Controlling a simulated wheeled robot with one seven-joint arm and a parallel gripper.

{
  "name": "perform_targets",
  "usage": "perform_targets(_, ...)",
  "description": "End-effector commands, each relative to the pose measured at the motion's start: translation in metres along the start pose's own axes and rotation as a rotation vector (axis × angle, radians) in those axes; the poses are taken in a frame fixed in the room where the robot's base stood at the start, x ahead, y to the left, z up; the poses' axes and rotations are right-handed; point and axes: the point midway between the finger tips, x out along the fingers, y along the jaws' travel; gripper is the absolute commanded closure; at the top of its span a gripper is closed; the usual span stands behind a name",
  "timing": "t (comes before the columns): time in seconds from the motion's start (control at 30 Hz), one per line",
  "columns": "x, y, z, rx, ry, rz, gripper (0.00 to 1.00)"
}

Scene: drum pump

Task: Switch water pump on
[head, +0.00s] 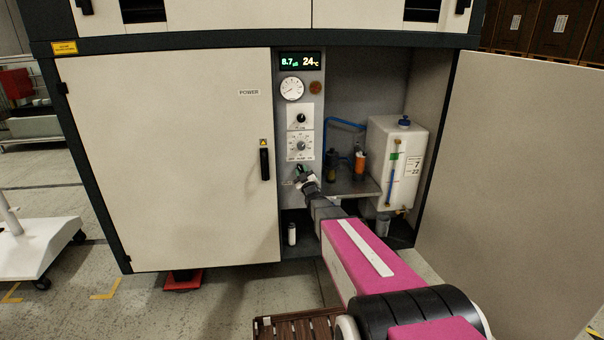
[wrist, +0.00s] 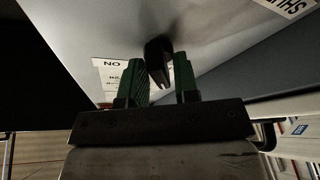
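The control panel (head: 300,115) is inside the open cabinet, with a display, a gauge and knobs. My gripper (head: 303,176) is low on this panel, below the dial knob (head: 302,146). In the wrist view, a black handle-like knob (wrist: 158,58) stands out from the grey panel. My gripper (wrist: 162,82) has its two green fingers apart, one on each side of this knob. A gap shows beside the knob, so the gripper looks open; contact is unclear. In the head view, my gripper hides this knob. A white label (wrist: 108,72) is partly hidden behind the left finger.
The cabinet's right door (head: 510,180) stands wide open, beside my arm. The left door (head: 170,165) is closed. A white tank (head: 397,160) and small bottles (head: 360,162) stand on a shelf right of the panel. A wooden pallet (head: 297,326) lies on the floor.

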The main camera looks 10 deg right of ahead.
Motion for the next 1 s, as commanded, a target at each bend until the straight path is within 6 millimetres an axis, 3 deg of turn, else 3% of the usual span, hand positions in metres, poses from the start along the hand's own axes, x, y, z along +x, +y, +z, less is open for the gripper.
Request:
perform_targets(0.47, 0.0000, -0.0017, 0.0000, 0.142, 0.000, 0.058, 0.95)
perform_targets(1.0, 0.0005, -0.0036, -0.0015, 0.600, 0.001, 0.247, 0.95)
